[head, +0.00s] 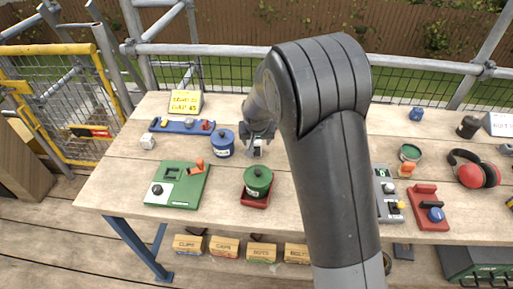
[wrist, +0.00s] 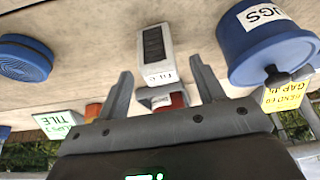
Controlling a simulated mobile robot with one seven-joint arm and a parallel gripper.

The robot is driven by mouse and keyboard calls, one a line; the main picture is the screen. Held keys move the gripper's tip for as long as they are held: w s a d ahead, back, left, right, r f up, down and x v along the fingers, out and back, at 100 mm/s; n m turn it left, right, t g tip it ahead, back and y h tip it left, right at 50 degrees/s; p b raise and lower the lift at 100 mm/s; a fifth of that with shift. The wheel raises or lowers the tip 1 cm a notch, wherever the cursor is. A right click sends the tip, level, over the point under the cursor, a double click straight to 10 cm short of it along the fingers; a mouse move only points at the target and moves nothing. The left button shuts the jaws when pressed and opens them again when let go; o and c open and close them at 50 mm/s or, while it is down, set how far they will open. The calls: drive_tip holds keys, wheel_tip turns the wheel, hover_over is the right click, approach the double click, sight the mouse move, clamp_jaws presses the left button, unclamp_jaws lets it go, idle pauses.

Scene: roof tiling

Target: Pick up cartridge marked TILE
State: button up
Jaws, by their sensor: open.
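The cartridge marked TILE (wrist: 154,45) is a white block with a dark ribbed face. In the wrist view it lies on the wooden table, ahead of and between my fingertips. My gripper (wrist: 163,82) is open and holds nothing; one finger is on each side of the cartridge's line, and I see no contact. In the head view my gripper (head: 257,138) is low over the back middle of the table, just right of the blue pot (head: 223,145). My arm and gripper hide part of that spot.
The blue lidded pot (wrist: 258,50) stands close beside one finger. A green pot (head: 258,180) on a red tray, a green case (head: 178,185) and a blue rack (head: 182,125) are nearby.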

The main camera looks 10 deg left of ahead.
drive_tip(key=shift+x, duration=1.15)
drive_tip(key=shift+c, duration=0.3)
drive_tip(key=c, duration=1)
